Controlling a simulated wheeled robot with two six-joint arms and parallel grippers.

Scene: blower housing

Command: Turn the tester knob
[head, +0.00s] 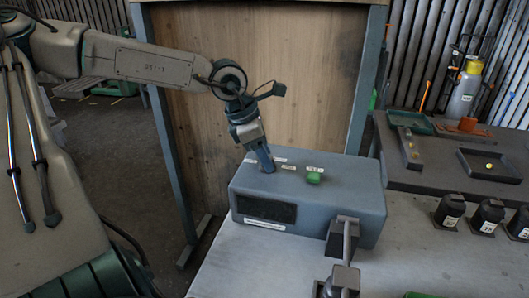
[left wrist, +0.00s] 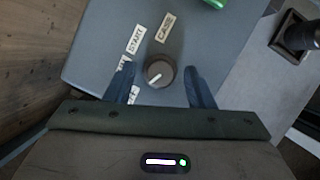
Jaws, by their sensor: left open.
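The tester (head: 310,205) is a blue-grey box on the table, with a dark panel on its front, labels on top and a green button (head: 314,178). The button shows at the top edge in the left wrist view (left wrist: 216,2). The knob (left wrist: 160,73) is round and dark with a white pointer mark, on the tester's top; in the head view my gripper hides it. My left gripper (head: 268,170) points down over the tester's top. In the left wrist view its two blue fingers (left wrist: 160,88) are apart, one on each side of the knob, with gaps visible. My right gripper is not seen.
A grey clamp-like fixture (head: 343,240) stands at the tester's front right. Several black labelled containers (head: 487,216) stand at right. A dark tray (head: 490,165) and a spray bottle (head: 463,92) are on the back bench. A wooden panel (head: 260,80) rises behind the tester.

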